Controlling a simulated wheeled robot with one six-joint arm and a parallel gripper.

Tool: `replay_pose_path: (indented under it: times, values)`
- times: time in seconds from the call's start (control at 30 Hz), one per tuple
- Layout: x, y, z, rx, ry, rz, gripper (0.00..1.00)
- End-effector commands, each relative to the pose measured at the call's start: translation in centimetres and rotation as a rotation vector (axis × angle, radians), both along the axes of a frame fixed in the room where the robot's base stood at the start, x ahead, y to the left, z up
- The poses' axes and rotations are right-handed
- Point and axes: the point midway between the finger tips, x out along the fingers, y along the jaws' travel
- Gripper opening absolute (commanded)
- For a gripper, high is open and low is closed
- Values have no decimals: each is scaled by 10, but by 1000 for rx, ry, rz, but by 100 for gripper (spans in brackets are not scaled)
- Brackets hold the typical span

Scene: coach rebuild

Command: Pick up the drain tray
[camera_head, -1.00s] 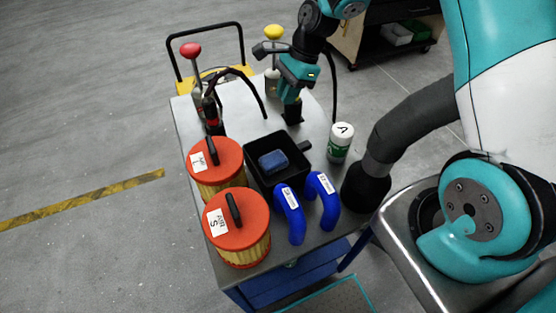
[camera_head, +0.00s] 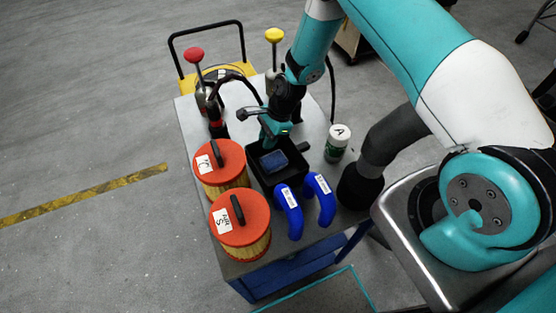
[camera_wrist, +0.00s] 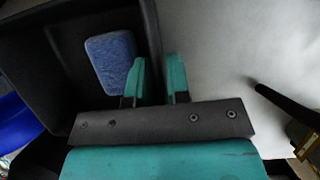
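The drain tray is a square black open tray (camera_head: 299,173) on the cart top, with a blue sponge-like block (camera_head: 273,161) inside it. My gripper (camera_head: 268,143) is down at the tray's far edge. In the wrist view the tray (camera_wrist: 40,50) fills the left side, with the blue block (camera_wrist: 110,62) near its wall. There my gripper (camera_wrist: 157,78) has one teal finger on the tray's inner side and one on the outer side, with the dark wall between. A gap shows between the fingers, and no firm hold on the wall is visible.
Two red-topped filters (camera_head: 240,218) (camera_head: 219,162) stand left of the tray. Two blue hoses (camera_head: 290,212) (camera_head: 320,199) lie close at its front. A white-and-green bottle (camera_head: 337,143) stands right. Red-knobbed (camera_head: 195,55) and yellow-knobbed (camera_head: 274,36) levers rise behind.

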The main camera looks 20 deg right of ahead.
Motion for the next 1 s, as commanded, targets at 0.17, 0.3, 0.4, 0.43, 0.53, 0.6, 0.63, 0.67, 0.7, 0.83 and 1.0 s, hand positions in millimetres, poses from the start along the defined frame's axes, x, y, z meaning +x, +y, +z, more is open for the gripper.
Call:
replay_pose_path:
  times: [0.17, 0.3, 0.4, 0.43, 0.53, 0.6, 0.63, 0.67, 0.7, 0.83, 1.0]
  values:
    - [0, 3, -7, 0, -1, 0, 17]
    - [0, 3, -7, 0, -1, 0, 17]
    - [0, 3, -7, 0, -1, 0, 0]
    - [0, 3, -7, 0, -1, 0, 0]
    - [0, 3, -7, 0, -1, 0, 0]
    - [0, 3, -6, 0, -1, 0, 0]
    - [0, 3, -6, 1, -1, 0, 0]
    - [0, 3, -6, 1, -1, 0, 0]
    - [0, 3, -6, 1, -1, 0, 0]
    - [0, 3, -4, 1, -2, -1, 0]
    - [1, 3, 10, 1, -4, -1, 0]
